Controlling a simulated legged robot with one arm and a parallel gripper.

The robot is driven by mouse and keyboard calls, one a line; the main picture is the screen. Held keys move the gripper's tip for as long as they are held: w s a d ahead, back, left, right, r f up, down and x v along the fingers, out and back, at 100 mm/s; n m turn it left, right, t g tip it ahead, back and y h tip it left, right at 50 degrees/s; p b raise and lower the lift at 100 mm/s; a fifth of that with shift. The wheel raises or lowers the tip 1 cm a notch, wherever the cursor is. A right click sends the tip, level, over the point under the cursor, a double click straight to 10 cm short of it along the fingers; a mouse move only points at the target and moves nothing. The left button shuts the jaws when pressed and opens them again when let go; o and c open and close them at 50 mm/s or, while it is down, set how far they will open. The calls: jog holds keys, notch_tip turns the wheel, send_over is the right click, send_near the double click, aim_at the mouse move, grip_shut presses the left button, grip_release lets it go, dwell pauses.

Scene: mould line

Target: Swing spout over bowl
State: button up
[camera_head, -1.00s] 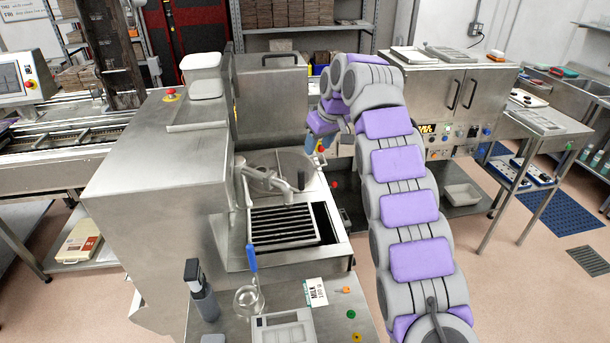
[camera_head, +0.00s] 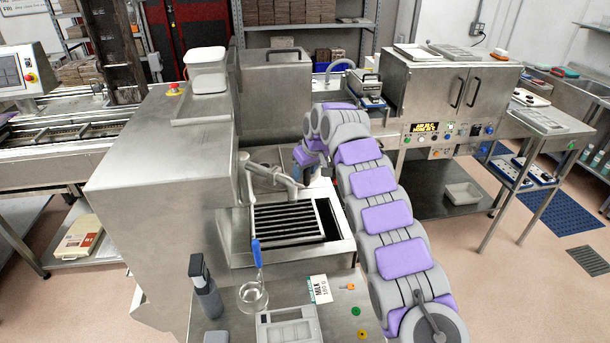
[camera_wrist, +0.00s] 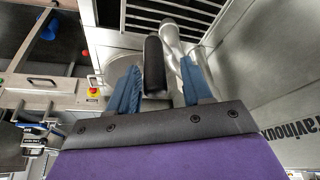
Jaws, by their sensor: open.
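The metal spout (camera_head: 268,174) runs from a column on the steel machine and ends beside the black grate. In the wrist view the spout (camera_wrist: 171,36) lies beyond my fingers, with a black grip (camera_wrist: 154,65) beside it. My gripper (camera_wrist: 158,66) is open, its two blue fingers on either side of the black grip. I cannot tell whether they touch it. In the head view my gripper (camera_head: 304,172) is at the spout's free end, partly hidden by my arm. A round metal bowl (camera_head: 264,156) shows behind the spout, mostly hidden.
A black grate (camera_head: 287,221) sits in the steel tray in front of the spout. A jug (camera_head: 252,295), a milk card (camera_head: 320,289) and a scale (camera_head: 287,328) are on the near counter. A red stop button (camera_wrist: 92,83) shows left of my fingers.

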jog(key=shift+w+a+f, duration=0.15)
jog(key=shift+a+f, duration=0.15)
jog(key=shift+f, duration=0.2)
jog(key=shift+w+a+f, duration=0.15)
jog(key=shift+a+f, duration=0.1)
jog(key=shift+f, duration=0.25)
jog(key=shift+w+d, duration=0.1)
jog(key=shift+d, duration=0.9)
jog(key=shift+c, duration=0.4)
jog(key=shift+a, duration=0.1)
jog(key=c, duration=0.3)
jog(key=shift+a, duration=0.45)
jog(key=c, duration=0.3)
grip_shut()
jog(key=shift+d, duration=0.2)
